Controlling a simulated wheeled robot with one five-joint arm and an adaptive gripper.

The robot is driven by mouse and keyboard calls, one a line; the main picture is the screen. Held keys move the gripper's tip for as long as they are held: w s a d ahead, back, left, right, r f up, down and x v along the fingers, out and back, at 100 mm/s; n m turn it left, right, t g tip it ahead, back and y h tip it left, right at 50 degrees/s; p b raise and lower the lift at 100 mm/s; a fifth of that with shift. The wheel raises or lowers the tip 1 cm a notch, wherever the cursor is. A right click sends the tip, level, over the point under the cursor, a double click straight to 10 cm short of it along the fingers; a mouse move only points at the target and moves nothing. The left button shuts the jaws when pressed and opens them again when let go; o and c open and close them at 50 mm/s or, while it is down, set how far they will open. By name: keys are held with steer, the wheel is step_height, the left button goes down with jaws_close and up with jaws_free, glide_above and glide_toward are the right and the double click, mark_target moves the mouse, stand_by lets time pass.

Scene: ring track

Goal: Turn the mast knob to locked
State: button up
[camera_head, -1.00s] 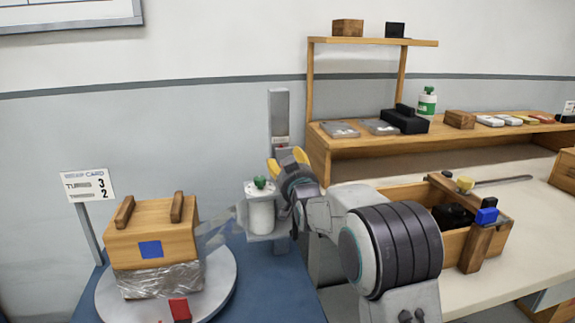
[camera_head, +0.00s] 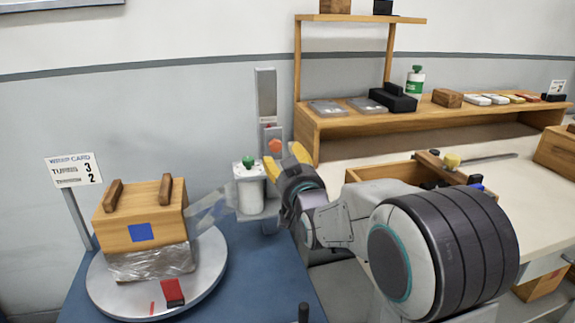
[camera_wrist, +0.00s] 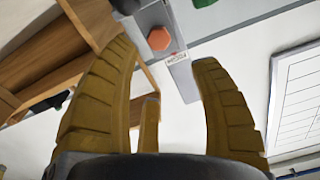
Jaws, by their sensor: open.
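An orange hexagonal mast knob (camera_head: 274,146) sits on the grey mast (camera_head: 266,95), just above and left of my gripper in the head view. My gripper (camera_head: 284,162) has yellow fingers and is open and empty. In the wrist view the knob (camera_wrist: 158,38) shows beyond the gap between my open fingers (camera_wrist: 172,75), apart from them. A small label is on the mast beside the knob, too blurred to read. A green knob (camera_head: 248,161) tops the white film roll (camera_head: 250,190) on the mast's carriage.
A wooden box (camera_head: 140,215) partly wrapped in clear film stands on the round turntable (camera_head: 205,285) at left, with film stretching toward the roll. A wooden shelf (camera_head: 430,115) and an open wooden tray (camera_head: 385,190) are at right. A wrap card (camera_head: 74,170) stands at far left.

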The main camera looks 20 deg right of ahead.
mark_target(276, 146)
steer(key=shift+s, duration=0.65)
steer(key=shift+f, duration=0.1)
steer(key=w+b, duration=0.1)
steer(key=b, duration=0.2)
steer(key=w+f+b, duration=0.1)
steer(key=b, duration=0.2)
steer(key=shift+w+n, duration=0.4)
steer(key=w+b, duration=0.1)
steer(key=b, duration=0.2)
steer(key=w+n+b, duration=0.1)
steer(key=b, duration=0.1)
steer(key=shift+r+b, duration=0.3)
steer(key=shift+r, duration=0.1)
steer(key=shift+w+r, duration=0.1)
steer(key=shift+w, duration=3.5)
